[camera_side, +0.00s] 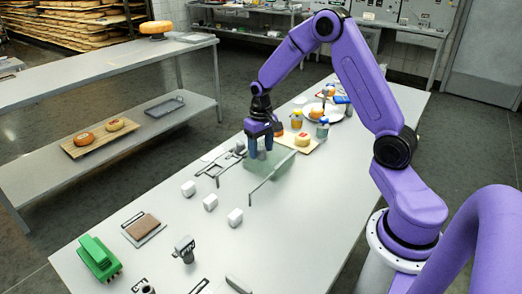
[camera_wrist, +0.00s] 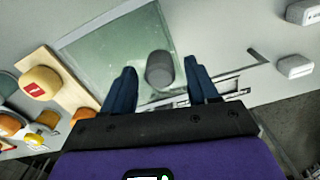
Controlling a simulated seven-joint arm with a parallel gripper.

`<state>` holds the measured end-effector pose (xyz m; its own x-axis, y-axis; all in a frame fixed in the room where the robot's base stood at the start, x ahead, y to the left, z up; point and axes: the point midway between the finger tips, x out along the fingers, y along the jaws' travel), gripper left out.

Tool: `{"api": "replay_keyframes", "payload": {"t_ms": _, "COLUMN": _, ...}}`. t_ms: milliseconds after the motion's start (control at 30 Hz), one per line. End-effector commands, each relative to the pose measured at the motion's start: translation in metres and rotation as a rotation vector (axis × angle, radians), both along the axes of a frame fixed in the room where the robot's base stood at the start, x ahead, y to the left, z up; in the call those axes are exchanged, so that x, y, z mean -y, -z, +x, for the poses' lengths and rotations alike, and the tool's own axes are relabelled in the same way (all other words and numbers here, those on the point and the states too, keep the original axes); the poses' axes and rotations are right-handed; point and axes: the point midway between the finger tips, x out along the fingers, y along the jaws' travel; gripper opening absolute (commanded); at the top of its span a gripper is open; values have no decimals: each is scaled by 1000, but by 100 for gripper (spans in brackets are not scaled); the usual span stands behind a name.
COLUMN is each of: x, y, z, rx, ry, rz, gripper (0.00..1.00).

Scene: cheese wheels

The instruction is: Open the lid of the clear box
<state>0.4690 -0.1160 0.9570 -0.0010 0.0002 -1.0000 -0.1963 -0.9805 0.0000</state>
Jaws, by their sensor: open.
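The clear box shows as a greenish see-through shape (camera_side: 284,166) on the table, below and right of my gripper (camera_side: 261,152) in the side view. In the wrist view its flat pane (camera_wrist: 105,55) has a pale frame. A grey round knob (camera_wrist: 160,72) stands on the pane, between my two dark blue fingers (camera_wrist: 160,64). The fingers are open, with a gap on both sides of the knob. My fingers hide the knob in the side view. The lid looks shut, but its seam cannot be made out.
A wooden board (camera_side: 315,141) with a cheese wheel (camera_side: 302,139) lies close behind the box, near jars (camera_side: 322,128). Several white blocks (camera_side: 210,202) and a metal frame (camera_side: 218,166) lie nearer on the table. A green object (camera_side: 98,258) stands at the front left.

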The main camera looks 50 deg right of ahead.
Motion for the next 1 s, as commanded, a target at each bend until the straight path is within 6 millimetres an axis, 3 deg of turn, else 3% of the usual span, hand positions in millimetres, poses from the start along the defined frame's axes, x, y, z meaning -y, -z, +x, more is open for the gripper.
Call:
{"api": "replay_keyframes", "payload": {"t_ms": 167, "x": 0, "y": 11, "z": 0, "rx": 0, "ry": -1, "rz": 0, "gripper": 59}}
{"api": "replay_keyframes", "payload": {"t_ms": 467, "x": 0, "y": 13, "z": 0, "rx": 2, "ry": 0, "rz": 0, "gripper": 59}}
{"api": "replay_keyframes", "payload": {"t_ms": 633, "x": 0, "y": 13, "z": 0, "rx": 1, "ry": 0, "rz": 0, "gripper": 4}}
{"api": "replay_keyframes", "payload": {"t_ms": 667, "x": 0, "y": 13, "z": 0, "rx": 1, "ry": 0, "rz": 0, "gripper": 0}}
{"api": "replay_keyframes", "payload": {"t_ms": 867, "x": -7, "y": 12, "z": 1, "rx": 1, "ry": -3, "rz": 0, "gripper": 0}}
{"api": "replay_keyframes", "payload": {"t_ms": 1000, "x": -31, "y": 12, "z": 1, "rx": 0, "ry": -7, "rz": 0, "gripper": 0}}
